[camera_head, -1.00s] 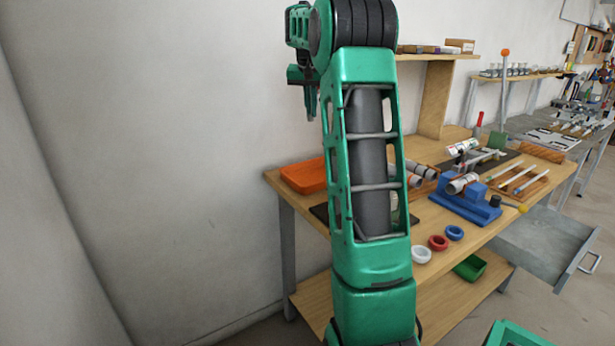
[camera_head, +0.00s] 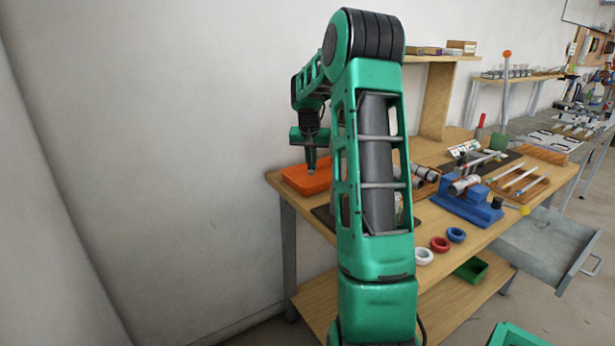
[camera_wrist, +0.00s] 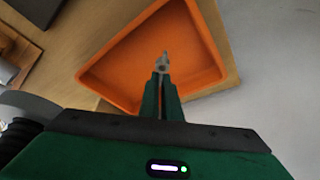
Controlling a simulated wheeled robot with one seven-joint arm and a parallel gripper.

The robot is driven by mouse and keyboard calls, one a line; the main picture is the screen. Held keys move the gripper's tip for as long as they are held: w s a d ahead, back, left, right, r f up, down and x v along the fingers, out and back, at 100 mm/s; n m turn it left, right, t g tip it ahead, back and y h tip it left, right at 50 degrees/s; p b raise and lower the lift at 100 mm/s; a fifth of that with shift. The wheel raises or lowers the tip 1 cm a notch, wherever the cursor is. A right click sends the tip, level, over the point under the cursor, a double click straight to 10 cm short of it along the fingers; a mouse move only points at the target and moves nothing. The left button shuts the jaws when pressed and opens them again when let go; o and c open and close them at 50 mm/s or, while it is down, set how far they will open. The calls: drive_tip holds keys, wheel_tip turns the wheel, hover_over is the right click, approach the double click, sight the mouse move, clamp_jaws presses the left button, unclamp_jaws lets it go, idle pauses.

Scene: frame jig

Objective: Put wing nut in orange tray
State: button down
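The orange tray (camera_head: 300,181) lies at the table's left end in the head view. It fills the upper middle of the wrist view (camera_wrist: 110,92) and looks empty inside. My gripper (camera_head: 311,168) is above the tray, pointing down. In the wrist view my gripper's fingers (camera_wrist: 161,72) are close together, and a small grey metal piece, seemingly the wing nut (camera_wrist: 163,62), is between their tips. It appears over the tray's inside, apart from the floor.
The wooden table (camera_head: 400,240) carries a blue fixture (camera_head: 465,205) and white, red and blue rings in front. An open drawer (camera_head: 545,245) juts out at the right. A plain wall is behind the tray.

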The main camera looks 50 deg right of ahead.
sight(311, 182)
drive_tip(key=shift+f, duration=2.05)
drive_tip(key=c, duration=2)
unclamp_jaws()
drive_tip(key=v, duration=1.1)
drive_tip(key=shift+r, duration=0.1)
drive_tip(key=shift+s+a+r, duration=0.1)
drive_tip(key=shift+a+r, duration=0.1)
drive_tip(key=shift+r, duration=0.2)
